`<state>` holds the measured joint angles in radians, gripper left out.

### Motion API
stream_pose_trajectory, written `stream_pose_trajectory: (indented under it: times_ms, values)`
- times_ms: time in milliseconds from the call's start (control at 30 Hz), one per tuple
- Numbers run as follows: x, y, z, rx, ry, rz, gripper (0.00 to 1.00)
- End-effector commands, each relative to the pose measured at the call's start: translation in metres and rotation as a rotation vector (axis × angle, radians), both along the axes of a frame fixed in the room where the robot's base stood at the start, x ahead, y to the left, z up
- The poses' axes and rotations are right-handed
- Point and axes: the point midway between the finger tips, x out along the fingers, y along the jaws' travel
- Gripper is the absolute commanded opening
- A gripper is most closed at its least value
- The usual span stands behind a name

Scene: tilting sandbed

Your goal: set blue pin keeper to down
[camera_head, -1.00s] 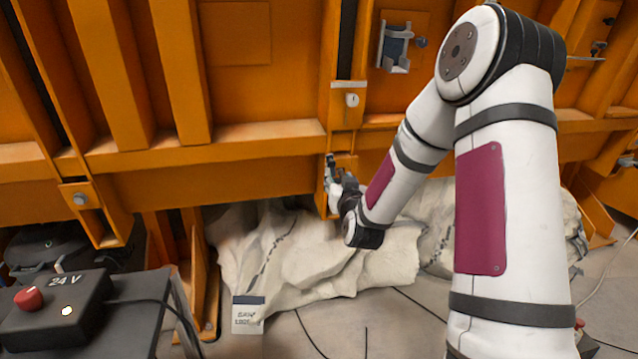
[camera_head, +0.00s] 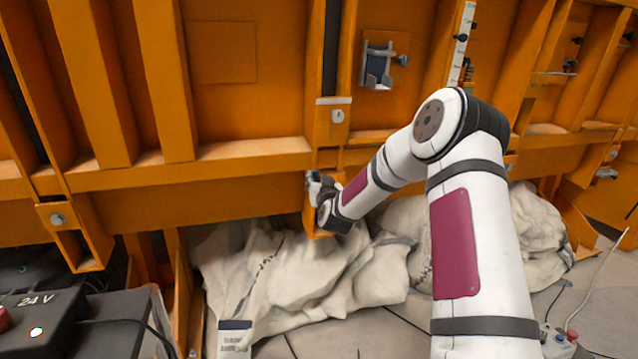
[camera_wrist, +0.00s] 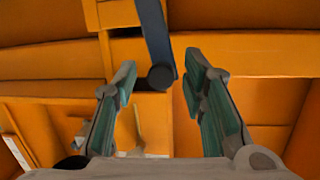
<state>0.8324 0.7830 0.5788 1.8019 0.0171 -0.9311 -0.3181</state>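In the wrist view a blue bar (camera_wrist: 156,35) with a dark round end (camera_wrist: 161,77) hangs down from the top edge, between my fingers. It looks like the blue pin keeper; its upper end is out of frame. My gripper (camera_wrist: 160,88) is open, with green-lined fingers on either side of the bar, and I see no contact. In the head view my gripper (camera_head: 314,188) is at the lower part of the orange post (camera_head: 325,130), and the keeper cannot be made out there.
A metal bracket holding a blue part (camera_head: 378,68) sits on the orange wall, up and right. An orange ledge (camera_head: 200,165) runs left of the post. Pale crumpled sheeting (camera_head: 300,275) lies below. A 24 V box (camera_head: 40,315) stands at lower left.

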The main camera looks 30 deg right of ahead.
Motion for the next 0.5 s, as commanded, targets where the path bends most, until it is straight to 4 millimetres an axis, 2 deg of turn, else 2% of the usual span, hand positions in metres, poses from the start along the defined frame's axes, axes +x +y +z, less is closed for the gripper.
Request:
stream_pose_trajectory:
  times_ms: [167,433,467,500]
  values:
    - [0.0085,-0.0035,0.0004,0.000,-0.001,0.000,0.39]
    - [0.0093,-0.0038,0.0005,0.000,0.000,0.001,0.39]
    - [0.0093,-0.0038,0.0005,0.000,0.000,0.001,0.34]
    - [0.0093,-0.0038,0.0005,0.000,0.000,0.001,0.25]
